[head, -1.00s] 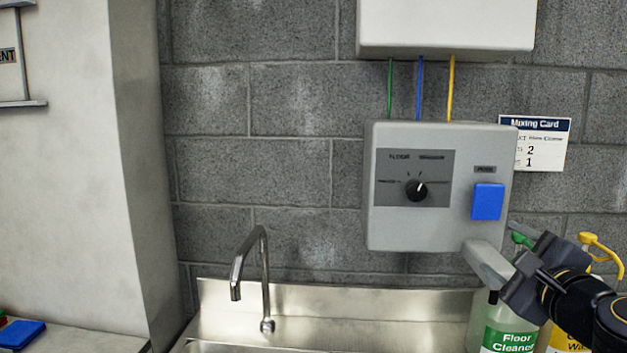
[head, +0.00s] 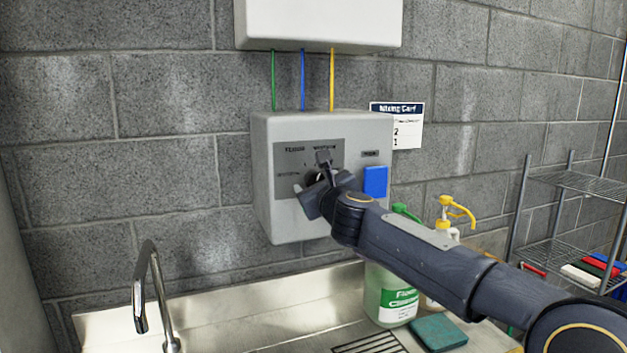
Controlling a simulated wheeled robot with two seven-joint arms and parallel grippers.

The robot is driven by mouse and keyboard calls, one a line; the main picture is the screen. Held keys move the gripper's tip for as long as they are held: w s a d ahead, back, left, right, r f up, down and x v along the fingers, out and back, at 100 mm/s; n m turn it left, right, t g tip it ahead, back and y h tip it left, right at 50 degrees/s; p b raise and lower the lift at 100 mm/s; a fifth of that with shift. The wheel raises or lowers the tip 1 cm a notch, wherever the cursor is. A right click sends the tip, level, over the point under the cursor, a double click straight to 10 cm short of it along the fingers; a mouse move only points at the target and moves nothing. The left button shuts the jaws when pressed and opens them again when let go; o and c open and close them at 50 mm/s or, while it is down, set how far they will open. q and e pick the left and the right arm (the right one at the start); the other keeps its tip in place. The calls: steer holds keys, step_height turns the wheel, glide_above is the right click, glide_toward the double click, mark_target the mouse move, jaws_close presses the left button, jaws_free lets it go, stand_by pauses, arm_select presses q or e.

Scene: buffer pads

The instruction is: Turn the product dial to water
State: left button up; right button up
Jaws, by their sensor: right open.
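The grey dispenser box (head: 285,222) hangs on the block wall with a dark label panel (head: 288,160) and a blue button (head: 375,182). The black product dial (head: 313,178) sits on that panel. It is mostly hidden behind my right gripper, so its pointer setting cannot be read. My right gripper (head: 312,177) is open at the dial, its fingers on either side of it. Whether the fingers touch the dial cannot be told. My left gripper is out of view.
A steel sink with a faucet (head: 150,290) lies below. A green-labelled floor cleaner bottle (head: 392,300), a yellow pump (head: 455,210) and a green pad (head: 438,333) are under my right arm. A mixing card (head: 398,126) is on the wall. A wire shelf (head: 570,180) stands at right.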

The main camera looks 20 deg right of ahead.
steer(key=shift+w+d, duration=0.15)
steer(key=shift+w, duration=0.3)
steer(key=shift+c, duration=0.3)
steer(key=c, duration=0.9)
